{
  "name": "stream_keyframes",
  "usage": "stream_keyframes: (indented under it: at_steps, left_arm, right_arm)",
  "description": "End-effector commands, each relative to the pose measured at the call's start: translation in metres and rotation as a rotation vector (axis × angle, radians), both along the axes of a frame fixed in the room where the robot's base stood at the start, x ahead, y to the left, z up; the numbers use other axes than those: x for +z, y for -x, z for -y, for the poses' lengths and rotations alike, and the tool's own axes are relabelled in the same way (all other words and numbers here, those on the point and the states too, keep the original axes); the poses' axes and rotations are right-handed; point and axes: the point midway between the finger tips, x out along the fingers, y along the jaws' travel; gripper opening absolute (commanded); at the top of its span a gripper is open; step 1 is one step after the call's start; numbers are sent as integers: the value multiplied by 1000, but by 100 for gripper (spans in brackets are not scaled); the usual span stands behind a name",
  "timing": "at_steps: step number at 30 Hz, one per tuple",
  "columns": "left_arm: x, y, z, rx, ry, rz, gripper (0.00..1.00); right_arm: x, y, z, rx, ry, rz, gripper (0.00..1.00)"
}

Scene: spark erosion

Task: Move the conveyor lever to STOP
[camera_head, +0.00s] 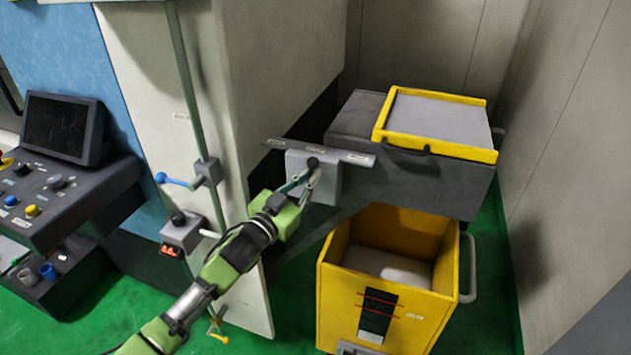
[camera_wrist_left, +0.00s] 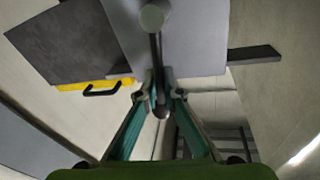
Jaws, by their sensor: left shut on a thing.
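The conveyor lever is a short black rod with a dark knob (camera_head: 312,162), on the front of a light grey box (camera_head: 326,186). A grey label bar (camera_head: 330,152) with small plates, too small to read, runs along the box's top. My left gripper (camera_head: 308,178) reaches up from the lower left and is shut on the lever near its knob end. In the left wrist view the lever (camera_wrist_left: 156,55) runs from a round grey pivot (camera_wrist_left: 152,16) down between the fingertips of my left gripper (camera_wrist_left: 162,92). My right gripper is not in view.
A dark conveyor housing with a yellow-rimmed tray (camera_head: 435,112) stands right of the box. A yellow bin (camera_head: 338,290) is below it. A pale machine panel with a blue-handled valve (camera_head: 175,180) and a control console (camera_head: 60,195) are at left. Green floor shows in front.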

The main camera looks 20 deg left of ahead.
Motion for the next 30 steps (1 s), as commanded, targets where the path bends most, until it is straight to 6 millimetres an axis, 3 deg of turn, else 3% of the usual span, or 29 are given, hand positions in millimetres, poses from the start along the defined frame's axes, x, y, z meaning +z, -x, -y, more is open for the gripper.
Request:
stream_keyframes:
  at_steps: [10,26,28,30]
  left_arm:
    - [1,0,-12,-1,155,-6,0]
    - [1,-1,-14,1,183,-7,0]
    - [1,-1,-14,0,183,-7,20]
    - [1,0,-14,0,183,-7,25]
  right_arm:
    - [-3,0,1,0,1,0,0]
    - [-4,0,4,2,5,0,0]
    - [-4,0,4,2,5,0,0]
    - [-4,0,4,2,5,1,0]
